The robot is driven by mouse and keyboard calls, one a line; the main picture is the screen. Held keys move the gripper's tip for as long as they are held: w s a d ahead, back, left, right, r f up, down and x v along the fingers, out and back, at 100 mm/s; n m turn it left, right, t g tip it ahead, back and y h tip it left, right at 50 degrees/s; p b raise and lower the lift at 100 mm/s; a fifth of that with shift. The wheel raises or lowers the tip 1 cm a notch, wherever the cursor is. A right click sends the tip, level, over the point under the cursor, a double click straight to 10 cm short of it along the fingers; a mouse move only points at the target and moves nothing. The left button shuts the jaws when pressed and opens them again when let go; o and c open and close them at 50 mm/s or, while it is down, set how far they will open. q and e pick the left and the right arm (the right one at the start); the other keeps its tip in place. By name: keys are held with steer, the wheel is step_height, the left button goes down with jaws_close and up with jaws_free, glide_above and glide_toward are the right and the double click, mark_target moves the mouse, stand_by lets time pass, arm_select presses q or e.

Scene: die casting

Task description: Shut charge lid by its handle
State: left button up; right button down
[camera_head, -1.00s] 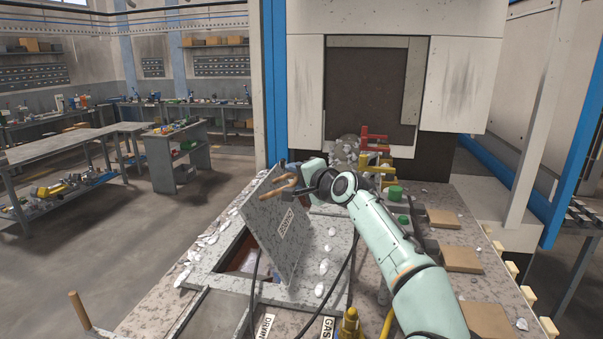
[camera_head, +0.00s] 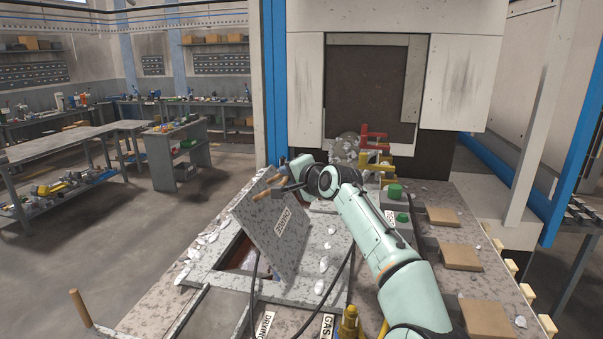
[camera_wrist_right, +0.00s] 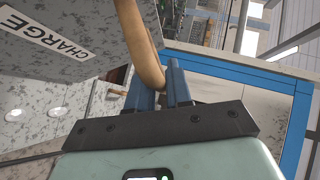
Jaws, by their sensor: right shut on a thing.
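The charge lid (camera_head: 268,232) is a grey speckled slab with a CHARGE label, standing tilted over an opening in the bench top. Its tan handle (camera_head: 266,192) is at the upper edge. My right gripper (camera_head: 279,187) is shut on the handle from the right side. The right wrist view shows the curved handle (camera_wrist_right: 139,45) between the blue fingers (camera_wrist_right: 159,82), with the lid (camera_wrist_right: 55,40) at upper left. Part of the dark opening (camera_head: 238,252) shows below and left of the lid. My left gripper is not in view.
The opening has a grey frame (camera_head: 200,277) with pale scraps along it. Black hoses rise in front of the lid. Red and yellow valve handles (camera_head: 374,150) and a green knob (camera_head: 395,191) stand behind my right arm. A wooden peg (camera_head: 80,308) stands at front left.

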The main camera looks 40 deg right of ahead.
steer(key=shift+w+a+f+n+g, duration=0.15)
steer(key=shift+w+a+n+g, duration=0.2)
steer(key=shift+w+a, duration=0.35)
steer(key=shift+d, duration=0.1)
steer(key=shift+w+a+f+g, duration=0.2)
steer(key=shift+w+a, duration=0.1)
steer(key=shift+w, duration=0.1)
steer(key=shift+w+a+f+g, duration=0.1)
steer(key=shift+w+a+g, duration=0.05)
steer(key=shift+w+a, duration=0.2)
steer(key=shift+w+n, duration=0.15)
steer(key=shift+n, duration=0.1)
steer(key=shift+w+a+f+g, duration=0.35)
steer(key=shift+w+a+g, duration=0.2)
steer(key=shift+w, duration=0.1)
steer(key=shift+f, duration=0.1)
